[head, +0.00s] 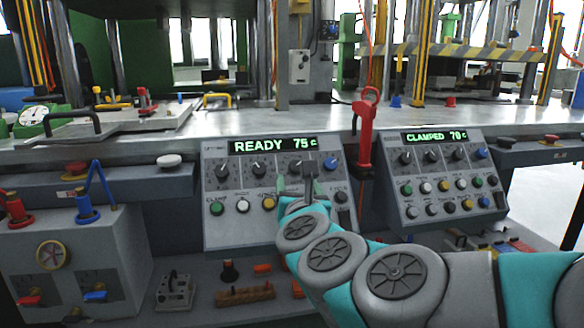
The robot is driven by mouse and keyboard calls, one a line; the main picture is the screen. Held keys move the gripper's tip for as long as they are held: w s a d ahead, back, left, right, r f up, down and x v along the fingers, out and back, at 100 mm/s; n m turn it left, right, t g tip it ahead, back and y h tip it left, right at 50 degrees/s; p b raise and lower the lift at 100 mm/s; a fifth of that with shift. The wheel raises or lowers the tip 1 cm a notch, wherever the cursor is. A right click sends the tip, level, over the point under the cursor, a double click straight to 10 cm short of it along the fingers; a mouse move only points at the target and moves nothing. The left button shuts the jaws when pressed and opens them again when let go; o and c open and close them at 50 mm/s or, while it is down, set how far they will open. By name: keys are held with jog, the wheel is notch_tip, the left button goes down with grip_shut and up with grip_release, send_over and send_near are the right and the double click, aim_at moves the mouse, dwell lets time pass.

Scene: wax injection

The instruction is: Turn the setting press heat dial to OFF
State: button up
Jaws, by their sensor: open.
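A sloped grey control panel (228,238) in the middle carries a green display (273,146) reading "READY 75c". A row of dials runs below it: a dark dial (221,171) at left, a second dark dial (258,170), another partly behind my gripper, and a blue knob (331,164) at right. Labels are too small to read, so I cannot tell which dial is the heat dial or where it points. My gripper (310,165) is open in front of this panel's right half, left of the blue knob. I cannot tell whether it touches a dial.
A second panel (390,215) at right reads "CLAMPED 70c" and has its own dials and buttons. A red lever (366,130) stands between the panels. A grey box (120,240) with red and blue valve handles stands at left. A shelf with small tools lies below.

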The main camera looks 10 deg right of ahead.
aim_at(296, 167)
jog(key=shift+m, duration=0.3)
jog(key=w+p, duration=0.2)
jog(key=w+d+p, duration=0.1)
jog(key=w+p, duration=0.1)
jog(key=w, duration=0.1)
jog(key=shift+w+d+r+p, duration=0.15)
jog(key=shift+w+d+p, duration=0.05)
jog(key=shift+w+p, duration=0.15)
jog(key=shift+w+f, duration=0.2)
jog(key=shift+w, duration=0.95)
jog(key=shift+d, duration=0.1)
grip_shut()
